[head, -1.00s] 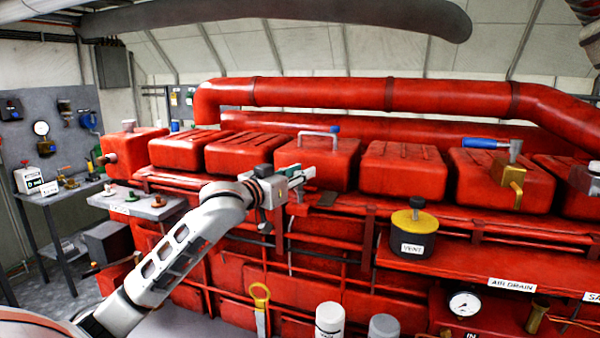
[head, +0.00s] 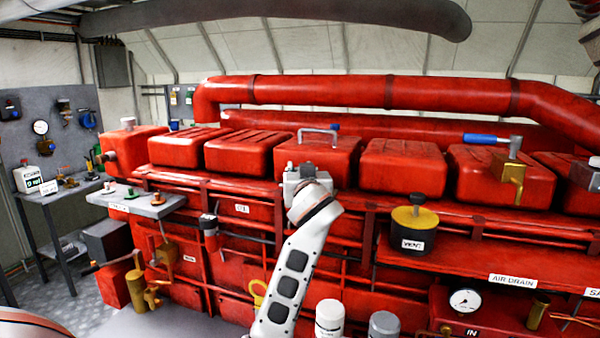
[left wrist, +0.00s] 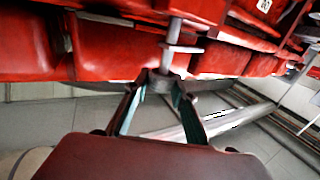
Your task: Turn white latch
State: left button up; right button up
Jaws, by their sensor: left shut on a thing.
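A pale grey-white latch (left wrist: 172,45) with a rod and crosspiece shows in the left wrist view, in front of red engine panels. My left gripper (left wrist: 160,82) has its two fingers closed around its lower end. In the head view my left gripper (head: 307,175) is at the middle of the engine, in front of a red cover; its wrist hides the fingertips and the gripped part. A light grey bent bar (head: 318,130) with a blue end lies on that cover, just behind the gripper. My right gripper is not in view.
A row of red covers (head: 402,165) runs along the engine under a thick red pipe (head: 320,94). A yellow-and-black vent cap (head: 414,222) stands right of my arm on a red ledge (head: 460,262). A brass valve (head: 138,288) is at the lower left.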

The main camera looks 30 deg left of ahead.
pick_arm(q)
jog(key=shift+f+n+g+y, duration=0.1)
jog(key=shift+n+g+y, duration=0.4)
jog(key=shift+y, duration=0.1)
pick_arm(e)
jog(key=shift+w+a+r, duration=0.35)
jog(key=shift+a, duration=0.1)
pick_arm(q)
jog(key=o, duration=1.1)
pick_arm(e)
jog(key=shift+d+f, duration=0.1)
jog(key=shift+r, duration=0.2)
